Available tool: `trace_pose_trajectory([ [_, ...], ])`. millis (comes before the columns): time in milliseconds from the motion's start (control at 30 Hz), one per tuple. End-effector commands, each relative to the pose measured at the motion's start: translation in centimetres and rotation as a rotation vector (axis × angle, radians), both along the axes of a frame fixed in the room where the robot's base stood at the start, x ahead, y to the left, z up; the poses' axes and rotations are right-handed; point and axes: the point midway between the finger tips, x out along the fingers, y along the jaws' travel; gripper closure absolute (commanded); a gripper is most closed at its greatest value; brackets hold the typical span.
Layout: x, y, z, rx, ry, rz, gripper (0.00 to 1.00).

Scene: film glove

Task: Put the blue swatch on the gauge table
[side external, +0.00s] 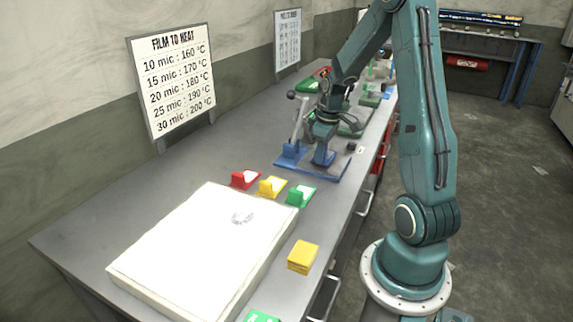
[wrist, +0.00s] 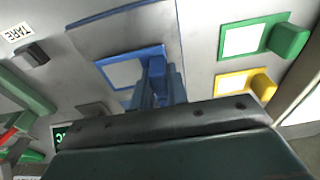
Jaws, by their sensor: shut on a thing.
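The blue swatch is a blue frame around a pale film (wrist: 124,73) with an upright blue block, in the middle of the wrist view. My gripper (wrist: 152,92) is shut on its block. In the side view my gripper (side external: 323,155) points down at a blue-grey plate (side external: 318,173) beside a lever, which seems to be the gauge table. The swatch is over or on this plate; I cannot tell whether it touches. The fingers largely hide the swatch in the side view. The plate also shows in the wrist view (wrist: 120,32).
A red swatch (side external: 244,179), a yellow swatch (side external: 271,186) and a green swatch (side external: 301,195) stand in a row nearer the camera. A grey lever (side external: 299,118) rises close to my gripper. A large white slab (side external: 200,250) and a yellow block (side external: 302,256) lie in front.

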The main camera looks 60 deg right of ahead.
Motion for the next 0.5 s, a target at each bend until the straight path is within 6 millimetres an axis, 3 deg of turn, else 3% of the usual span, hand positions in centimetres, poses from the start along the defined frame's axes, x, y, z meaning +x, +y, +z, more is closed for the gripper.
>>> trace_pose_trajectory([
  [500,0.01,0.0,-1.01,-0.001,0.0,0.001,1.0],
])
